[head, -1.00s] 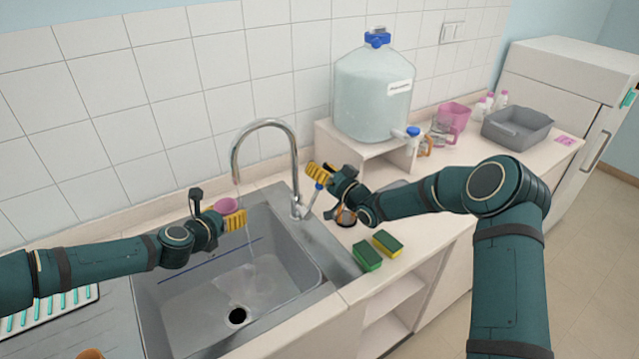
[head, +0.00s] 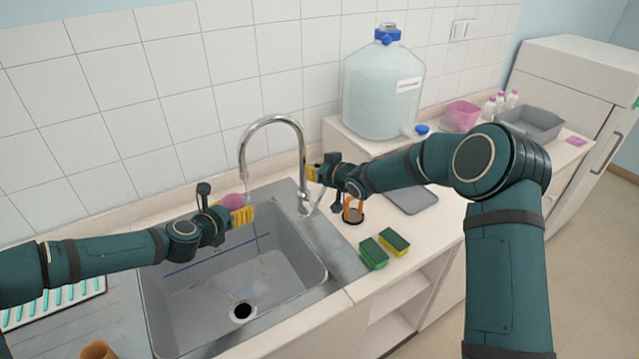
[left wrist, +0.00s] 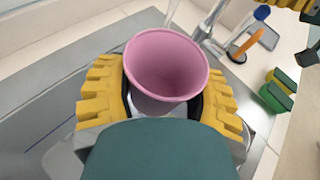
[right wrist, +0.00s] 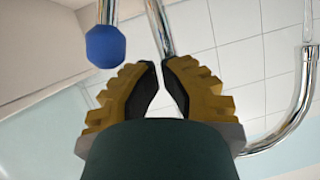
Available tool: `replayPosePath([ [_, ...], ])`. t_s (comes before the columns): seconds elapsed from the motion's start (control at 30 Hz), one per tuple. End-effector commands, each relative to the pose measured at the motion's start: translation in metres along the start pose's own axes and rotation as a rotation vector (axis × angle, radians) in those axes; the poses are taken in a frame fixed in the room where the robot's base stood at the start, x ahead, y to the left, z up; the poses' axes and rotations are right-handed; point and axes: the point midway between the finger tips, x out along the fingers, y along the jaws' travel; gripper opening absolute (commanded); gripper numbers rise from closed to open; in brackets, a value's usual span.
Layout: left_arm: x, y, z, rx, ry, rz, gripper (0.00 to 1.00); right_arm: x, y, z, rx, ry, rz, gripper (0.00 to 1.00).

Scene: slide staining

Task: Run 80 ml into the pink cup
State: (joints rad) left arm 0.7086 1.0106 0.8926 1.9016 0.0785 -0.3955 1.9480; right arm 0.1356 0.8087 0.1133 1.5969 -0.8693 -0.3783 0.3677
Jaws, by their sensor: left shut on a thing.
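My left gripper (head: 240,212) is shut on the pink cup (head: 233,201) and holds it above the sink (head: 240,280), close to the tap spout (head: 243,172). In the left wrist view the cup (left wrist: 167,62) is between the yellow fingers, its mouth facing the camera; no water level can be made out. A thin stream shows at the spout and another below the cup. My right gripper (head: 312,173) is beside the tap's base. In the right wrist view its fingertips (right wrist: 159,64) nearly meet with nothing between them, and the blue-tipped tap lever (right wrist: 105,46) stands to the left.
Two green-yellow sponges (head: 383,247) lie right of the sink. A large water jug (head: 383,92) stands on a raised shelf. A grey basin (head: 530,124) and pink container (head: 463,116) are farther right.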

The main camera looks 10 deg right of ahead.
Motion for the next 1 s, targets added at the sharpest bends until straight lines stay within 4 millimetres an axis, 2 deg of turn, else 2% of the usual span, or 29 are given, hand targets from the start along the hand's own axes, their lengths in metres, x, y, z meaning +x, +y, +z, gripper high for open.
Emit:
replayPosePath([
  [0.13,0.0,0.0,0.0,0.0,0.0,0.0,0.41,-0.006,-0.005,-0.001,-0.163,-0.19,0.092,0.0],
  [0.27,0.0,0.0,0.0,0.0,0.0,0.0,0.41,-0.022,-0.006,-0.003,-0.29,-0.359,0.168,0.0],
  [0.43,0.0,0.0,0.0,0.0,0.0,0.0,0.41,-0.054,-0.009,-0.012,-0.445,-0.58,0.25,0.0],
  [0.57,0.0,0.0,0.0,0.0,0.0,0.0,0.41,-0.083,-0.02,-0.02,-0.6,-0.76,0.274,0.0],
  [0.63,0.0,0.0,0.0,0.0,0.0,0.0,0.41,-0.099,-0.029,-0.023,-0.736,-0.871,0.26,0.0],
  [0.73,0.0,0.0,0.0,0.0,0.0,0.0,0.41,-0.112,-0.043,-0.023,-0.981,-1.008,0.196,0.0],
  [0.87,0.0,0.0,0.0,0.0,0.0,0.0,0.41,-0.113,-0.06,-0.021,-1.321,-1.128,0.074,0.0],
  [1.0,0.0,0.0,0.0,0.0,0.0,0.0,0.41,-0.106,-0.079,-0.017,-1.689,-1.212,-0.079,0.0],
])
